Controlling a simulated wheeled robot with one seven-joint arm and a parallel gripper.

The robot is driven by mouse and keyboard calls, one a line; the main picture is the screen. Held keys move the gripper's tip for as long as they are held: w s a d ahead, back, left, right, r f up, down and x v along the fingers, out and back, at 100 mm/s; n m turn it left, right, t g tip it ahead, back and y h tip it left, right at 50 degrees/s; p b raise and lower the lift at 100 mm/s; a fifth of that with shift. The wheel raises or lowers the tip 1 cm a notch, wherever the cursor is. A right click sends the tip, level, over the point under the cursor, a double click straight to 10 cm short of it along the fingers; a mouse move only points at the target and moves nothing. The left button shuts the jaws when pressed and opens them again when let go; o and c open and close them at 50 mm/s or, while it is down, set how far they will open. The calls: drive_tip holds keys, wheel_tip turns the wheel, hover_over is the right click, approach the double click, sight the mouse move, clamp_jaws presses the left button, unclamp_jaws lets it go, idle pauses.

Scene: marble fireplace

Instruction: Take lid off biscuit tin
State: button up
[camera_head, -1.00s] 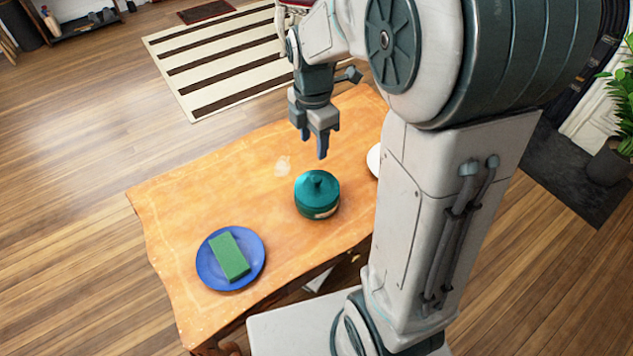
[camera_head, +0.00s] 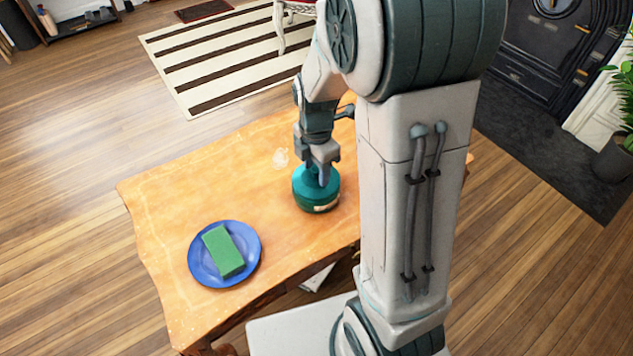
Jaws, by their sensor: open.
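The biscuit tin (camera_head: 316,204) is a round teal tin with a small pale label on its front. It stands upright on the wooden table. Its teal lid (camera_head: 303,186) sits on top. My gripper (camera_head: 322,180) points down over the lid, with its fingers at the lid's knob. The gripper is open; the knob is hidden behind the fingers, and I cannot tell whether they touch it.
A blue plate (camera_head: 252,271) with a green block (camera_head: 223,251) on it stands on the table (camera_head: 165,215) at the left. My arm hides the table's right part. The table between plate and tin is clear.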

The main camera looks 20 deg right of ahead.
drive_tip(key=shift+f, duration=0.4)
drive_tip(key=shift+r, duration=0.1)
clamp_jaws()
